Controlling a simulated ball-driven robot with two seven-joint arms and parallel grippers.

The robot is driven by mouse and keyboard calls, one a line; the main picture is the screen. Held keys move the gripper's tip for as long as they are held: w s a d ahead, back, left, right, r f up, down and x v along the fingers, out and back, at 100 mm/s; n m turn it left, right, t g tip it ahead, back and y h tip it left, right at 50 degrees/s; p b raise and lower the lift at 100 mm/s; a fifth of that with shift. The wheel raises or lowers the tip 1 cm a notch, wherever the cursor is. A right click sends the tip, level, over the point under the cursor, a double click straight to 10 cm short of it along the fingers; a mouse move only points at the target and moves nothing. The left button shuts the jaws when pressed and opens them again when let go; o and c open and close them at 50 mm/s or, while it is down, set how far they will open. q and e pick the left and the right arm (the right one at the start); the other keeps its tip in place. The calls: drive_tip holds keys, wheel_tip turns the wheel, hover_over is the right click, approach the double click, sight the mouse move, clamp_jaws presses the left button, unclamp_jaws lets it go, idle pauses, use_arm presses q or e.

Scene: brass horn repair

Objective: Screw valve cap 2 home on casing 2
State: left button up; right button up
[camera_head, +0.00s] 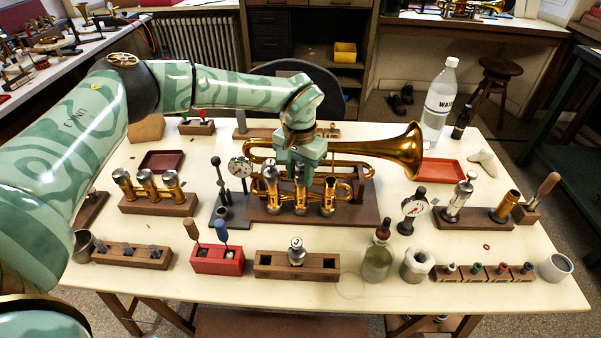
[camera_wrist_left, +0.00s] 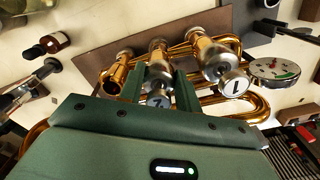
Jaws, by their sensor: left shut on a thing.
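A brass trumpet (camera_head: 385,150) lies across its wooden stand (camera_head: 355,213) at the middle of the bench. Valve cap 2 (camera_wrist_left: 158,101), a silver cap marked 2, sits between the fingers of my left gripper (camera_head: 300,172), which is shut on it over the middle casing, casing 2 (camera_head: 300,200). In the left wrist view the green fingers of the left gripper (camera_wrist_left: 157,88) stand either side of it. How far the cap is seated on the casing cannot be told. Cap 1 (camera_wrist_left: 234,87) is on casing 1 beside it. Casing 3 (camera_wrist_left: 115,74) shows no cap.
A wooden block (camera_head: 325,265) in front holds a silver valve (camera_head: 296,252) with a marked top. A dial gauge (camera_head: 240,167) stands close left of the trumpet, another gauge (camera_head: 410,210) to the right. A glass bottle (camera_head: 377,257) stands at the front.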

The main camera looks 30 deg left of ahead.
use_arm(q)
drive_tip(key=o, duration=1.2)
drive_tip(key=shift+c, duration=0.2)
